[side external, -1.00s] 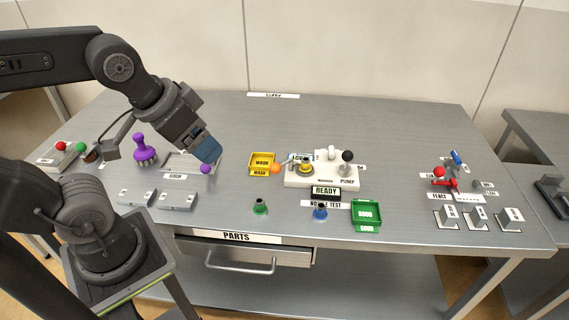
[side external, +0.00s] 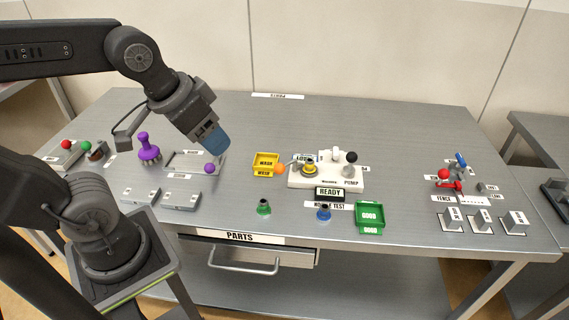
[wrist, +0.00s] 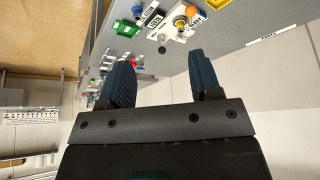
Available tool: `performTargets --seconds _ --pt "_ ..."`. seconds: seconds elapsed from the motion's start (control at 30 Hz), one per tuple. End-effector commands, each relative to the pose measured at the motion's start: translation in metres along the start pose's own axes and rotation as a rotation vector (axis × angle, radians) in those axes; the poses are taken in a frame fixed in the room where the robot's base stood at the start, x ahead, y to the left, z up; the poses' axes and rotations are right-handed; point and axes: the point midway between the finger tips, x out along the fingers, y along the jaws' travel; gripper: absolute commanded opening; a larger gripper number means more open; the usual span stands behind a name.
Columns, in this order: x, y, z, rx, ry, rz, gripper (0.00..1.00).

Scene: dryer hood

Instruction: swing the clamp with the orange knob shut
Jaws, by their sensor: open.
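The orange knob (side external: 280,169) sits at the left end of the clamp, beside the white pump base (side external: 327,181). The clamp's arm runs from the knob toward a yellow and dark fitting (side external: 310,166) on the base; its exact angle is too small to tell. The orange knob also shows near the top of the wrist view (wrist: 191,10). My gripper (side external: 216,148) is in the air to the left of the clamp, above the table. Its two blue fingers (wrist: 163,78) are apart in the wrist view, with nothing between them.
A yellow bin (side external: 265,164) stands just left of the orange knob. A black-knobbed lever (side external: 351,158) stands on the base's right side. The READY sign (side external: 329,192), green bin (side external: 369,218) and two small nozzles are in front. A purple knob (side external: 210,168) lies below my gripper.

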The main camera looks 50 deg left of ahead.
Motion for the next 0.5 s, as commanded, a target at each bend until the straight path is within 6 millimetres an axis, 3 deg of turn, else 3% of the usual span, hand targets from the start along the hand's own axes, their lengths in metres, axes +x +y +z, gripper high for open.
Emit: performTargets --seconds 0.27,0.5 --pt "0.043 -0.025 -0.069 -0.090 -0.186 0.027 0.58" --pt "0.109 -0.063 -0.117 -0.180 -0.335 0.078 0.58"
